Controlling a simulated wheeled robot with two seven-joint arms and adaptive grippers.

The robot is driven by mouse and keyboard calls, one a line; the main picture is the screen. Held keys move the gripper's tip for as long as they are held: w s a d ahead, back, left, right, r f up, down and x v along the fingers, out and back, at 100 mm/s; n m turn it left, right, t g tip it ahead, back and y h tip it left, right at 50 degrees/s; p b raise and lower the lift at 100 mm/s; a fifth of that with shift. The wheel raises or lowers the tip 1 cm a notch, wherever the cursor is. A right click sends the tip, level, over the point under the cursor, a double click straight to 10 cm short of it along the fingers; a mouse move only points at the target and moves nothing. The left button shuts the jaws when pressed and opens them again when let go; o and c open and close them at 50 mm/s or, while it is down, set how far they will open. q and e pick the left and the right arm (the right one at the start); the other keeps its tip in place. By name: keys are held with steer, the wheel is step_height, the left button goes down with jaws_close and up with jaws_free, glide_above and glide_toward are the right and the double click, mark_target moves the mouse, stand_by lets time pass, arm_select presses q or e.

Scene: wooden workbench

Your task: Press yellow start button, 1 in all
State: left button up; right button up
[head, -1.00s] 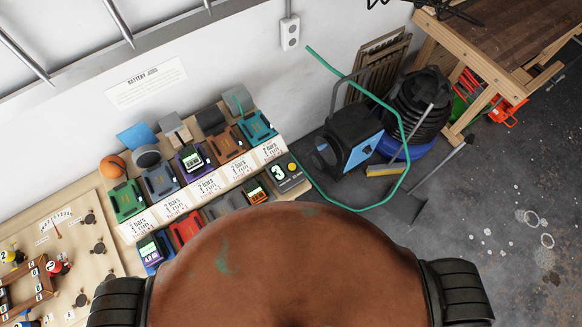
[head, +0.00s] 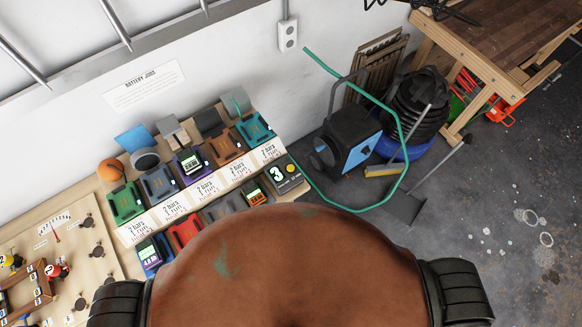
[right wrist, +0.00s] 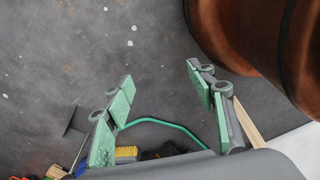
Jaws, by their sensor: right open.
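The yellow start button (head: 291,168) is a small round dot on a dark timer box (head: 278,175) with a lit "3". The box stands at the right end of the front row on the workbench in the head view. My right gripper (right wrist: 161,78) shows in the right wrist view, open and empty, with green-padded fingers spread apart over the grey floor. The button is not seen in that view, and the right gripper is not seen in the head view. My left gripper is in neither view.
Several coloured battery devices (head: 126,201) stand in two rows behind and beside the timer box. A game board (head: 84,262) lies at the left. A blue machine (head: 352,140) and a green hose (head: 399,128) are on the floor right of the bench.

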steer(key=shift+a, duration=0.35)
steer(key=c, duration=0.9)
jaws_close()
steer(key=shift+d, duration=0.35)
steer(key=shift+a, duration=0.15)
